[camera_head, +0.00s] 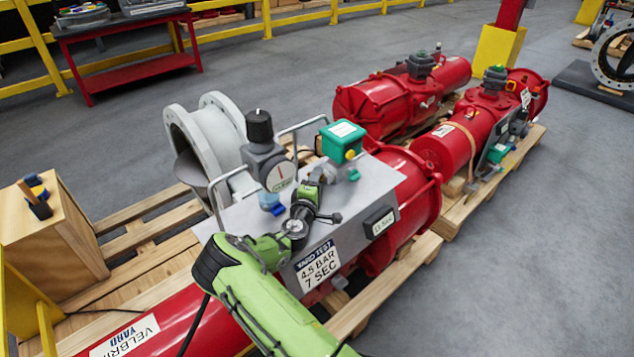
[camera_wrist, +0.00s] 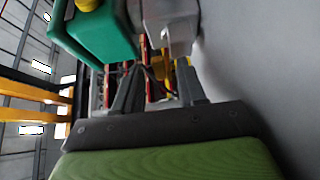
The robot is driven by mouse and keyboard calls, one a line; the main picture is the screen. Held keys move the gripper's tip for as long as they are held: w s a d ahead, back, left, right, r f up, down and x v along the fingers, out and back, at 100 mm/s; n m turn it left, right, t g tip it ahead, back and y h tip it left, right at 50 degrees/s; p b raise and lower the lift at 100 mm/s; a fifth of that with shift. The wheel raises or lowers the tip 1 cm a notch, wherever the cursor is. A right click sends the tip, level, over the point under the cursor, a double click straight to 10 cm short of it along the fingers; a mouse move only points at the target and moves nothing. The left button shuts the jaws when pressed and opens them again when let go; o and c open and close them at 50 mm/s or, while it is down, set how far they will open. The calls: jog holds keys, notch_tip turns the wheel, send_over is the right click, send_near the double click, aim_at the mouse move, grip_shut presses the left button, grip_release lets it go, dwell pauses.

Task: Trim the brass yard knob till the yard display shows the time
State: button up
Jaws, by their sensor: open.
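The panel carries a yellow-gold knob (camera_head: 351,155) at the lower corner of a green box (camera_head: 342,138); I cannot tell if it is the brass yard knob. In the wrist view a yellow round part (camera_wrist: 88,5) sits on the green box (camera_wrist: 108,32). A small dark display or plate (camera_head: 380,222) on the panel's right face bears a label that looks like "12-BAR". My gripper (camera_head: 322,176) is over the panel, left of and below the green box. Its fingers (camera_wrist: 158,92) are apart, with nothing visibly held; a grey metal block (camera_wrist: 172,22) lies just beyond them.
A dial gauge (camera_head: 279,177) with a black-topped regulator (camera_head: 259,126) stands left of my gripper. Metal handles (camera_head: 308,126) rise from the panel (camera_head: 225,240). A sign (camera_head: 317,268) reads "YARD TEST 4.5 BAR 7 SEC".

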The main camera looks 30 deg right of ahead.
jog(key=shift+w+d, duration=0.15)
jog(key=shift+d, duration=0.05)
grip_shut()
jog(key=shift+r, duration=0.1)
jog(key=shift+t, duration=0.3)
jog(key=n+t+y, duration=0.1)
jog(key=n+y, duration=0.1)
jog(key=d+n+t+y, duration=0.1)
jog(key=y, duration=0.1)
jog(key=n+t+y, duration=0.2)
jog(key=y, duration=0.1)
jog(key=shift+s+d+r+n+p, duration=0.15)
jog(key=shift+s+n+p, duration=0.15)
jog(key=shift+s+p, duration=0.05)
jog(key=n+y, duration=0.1)
jog(key=n+t+y+p, duration=0.1)
jog(key=y, duration=0.1)
jog(key=n+y+p, duration=0.1)
jog(key=y, duration=0.1)
jog(key=shift+d+r, duration=0.1)
jog(key=shift+d, duration=0.15)
jog(key=shift+d+n+y+p, duration=0.15)
jog(key=shift+n+y+p, duration=0.35)
jog(key=shift+n+y, duration=0.5)
jog(key=shift+d+n+y+p, duration=0.15)
jog(key=shift+n+y+p, duration=0.4)
jog(key=shift+y, duration=0.85)
jog(key=shift+n, duration=0.25)
